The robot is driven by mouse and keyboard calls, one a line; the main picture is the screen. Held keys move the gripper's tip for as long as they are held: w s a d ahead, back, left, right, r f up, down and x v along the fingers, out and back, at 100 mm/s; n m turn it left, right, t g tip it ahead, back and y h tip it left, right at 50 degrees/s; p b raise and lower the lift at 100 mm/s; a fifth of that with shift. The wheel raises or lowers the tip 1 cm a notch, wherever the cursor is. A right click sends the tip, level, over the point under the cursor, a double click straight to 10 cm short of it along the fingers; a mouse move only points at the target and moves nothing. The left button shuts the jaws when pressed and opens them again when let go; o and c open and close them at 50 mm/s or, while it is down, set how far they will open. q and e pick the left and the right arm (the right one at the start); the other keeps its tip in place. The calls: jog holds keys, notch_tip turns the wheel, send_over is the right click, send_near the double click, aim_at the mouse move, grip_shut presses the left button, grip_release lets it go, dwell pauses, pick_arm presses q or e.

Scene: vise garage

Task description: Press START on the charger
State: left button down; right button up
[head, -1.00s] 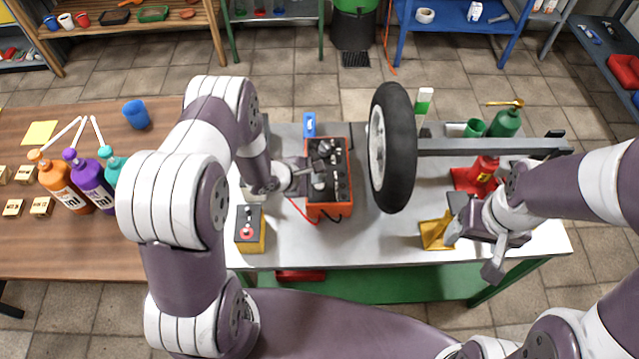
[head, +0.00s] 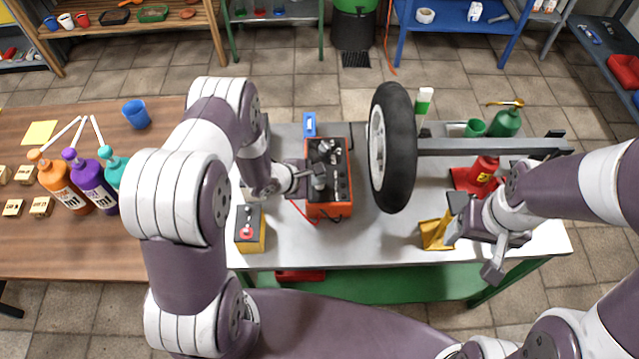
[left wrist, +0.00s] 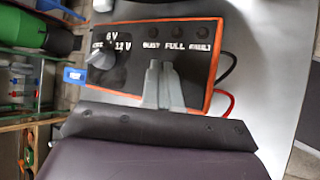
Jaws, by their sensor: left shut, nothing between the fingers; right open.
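The charger (head: 342,208) is an orange box with a black top panel, standing on the grey workbench. In the left wrist view the charger (left wrist: 209,87) shows a grey knob (left wrist: 98,54) beside 6 V and 12 V marks, and lamps marked BUSY, FULL and FAULT. My left gripper (head: 319,182) is shut and empty over the panel; its fingers (left wrist: 165,80) point at the area beside the knob. I cannot tell whether they touch the panel. No START label shows; the fingers cover part of the panel. My right gripper (head: 473,240) is open and empty near the bench's front right.
A wheel (head: 398,148) stands upright right of the charger. A yellow piece (head: 434,234) lies by my right gripper. A blue item (head: 309,124) is behind the charger.

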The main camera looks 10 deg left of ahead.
aim_at(317, 188)
pick_arm(q)
jog(key=shift+f, duration=0.45)
dwell(0.5)
jog(key=shift+r+p, duration=0.8)
jog(key=shift+r, duration=0.05)
jog(key=shift+r, duration=0.1)
notch_tip(317, 188, up, 5)
jog(key=p, duration=0.5)
dwell(0.5)
